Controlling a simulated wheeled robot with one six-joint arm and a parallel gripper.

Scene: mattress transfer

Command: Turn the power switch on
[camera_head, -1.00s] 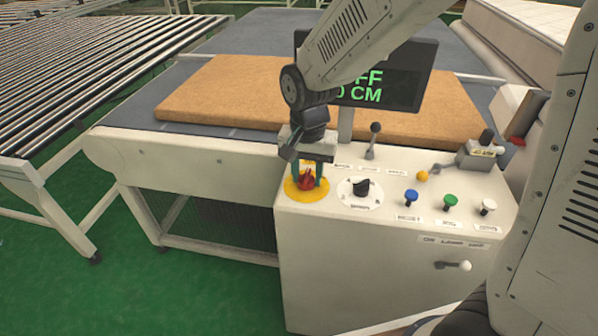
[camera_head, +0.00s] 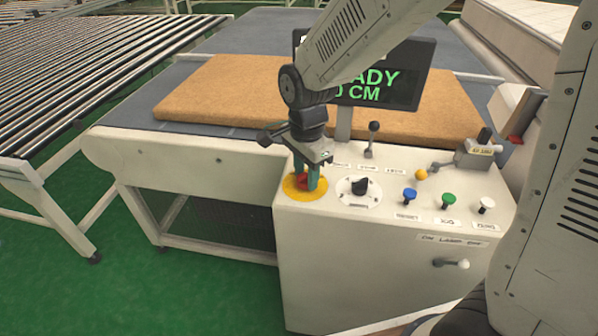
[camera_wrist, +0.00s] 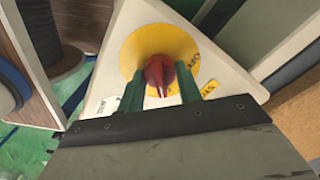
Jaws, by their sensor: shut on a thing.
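The power switch is a red knob (camera_head: 302,181) on a round yellow plate (camera_head: 305,194), at the left end of the white control panel (camera_head: 330,221). In the wrist view the red knob (camera_wrist: 159,72) stands in the middle of the yellow plate (camera_wrist: 133,52). My gripper (camera_head: 310,182) points down over the plate. Its green fingers (camera_wrist: 162,92) are shut on the red knob, one on each side. The display screen (camera_head: 400,97) behind my arm shows green text ending in "ADY" and "0 CM"; my arm hides its left part.
A black dial (camera_head: 360,186), a black-knobbed lever (camera_head: 372,138) and blue (camera_head: 410,194), green (camera_head: 450,200) and white (camera_head: 487,204) buttons stand to the right. A tan mattress (camera_head: 220,90) lies behind the panel. Rollers (camera_head: 90,75) are at left.

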